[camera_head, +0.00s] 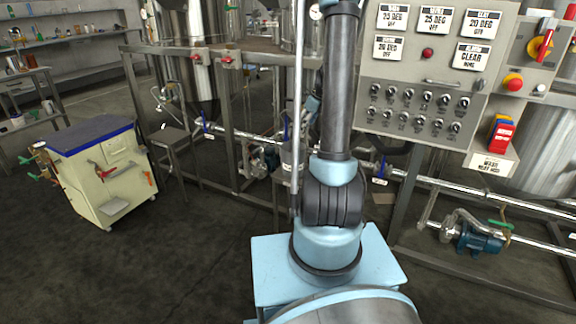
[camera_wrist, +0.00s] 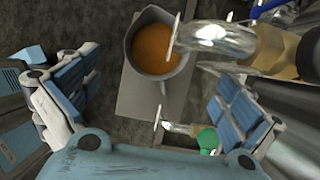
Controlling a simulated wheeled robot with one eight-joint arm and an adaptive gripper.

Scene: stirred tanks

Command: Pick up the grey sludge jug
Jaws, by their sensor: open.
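The grey sludge jug (camera_wrist: 140,66) shows in the wrist view at top centre. I look down into its open mouth, which holds brown-orange sludge (camera_wrist: 155,42). Its handle points toward my gripper. My gripper (camera_wrist: 157,78) is open, one blue-padded finger on each side, with nothing between the pads that I can see held. The jug is ahead of the palm, between and beyond the fingertips. In the head view my arm stands in the middle, and I cannot make out the jug or the gripper there.
A metal pipe (camera_wrist: 222,42) with a brass fitting (camera_wrist: 275,50) overlaps the jug's right side. A green-knobbed valve (camera_wrist: 208,139) is near the right finger. A grey slab (camera_wrist: 135,100) lies under the jug. A control panel (camera_head: 435,70) and a cart (camera_head: 105,180) flank my arm.

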